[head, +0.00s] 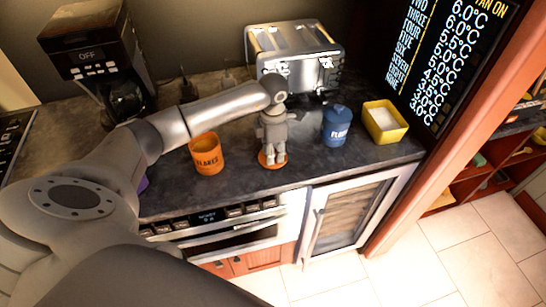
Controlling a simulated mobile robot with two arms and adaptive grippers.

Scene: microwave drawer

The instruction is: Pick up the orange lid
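The orange lid (263,161) lies on the dark countertop, partly covered by my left gripper. My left gripper (272,156) points straight down over it, with its fingertips at the lid. The fingers hide the lid's middle, and I cannot tell whether they are closed on it. An orange canister (207,158) with dark lettering stands open-topped to the left of the lid. My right gripper is not in view.
A blue lidded canister (337,127) and a yellow container (384,123) stand to the right. A silver toaster (296,52) is behind, and a coffee machine (97,58) is at the back left. The counter's front edge is close to the lid.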

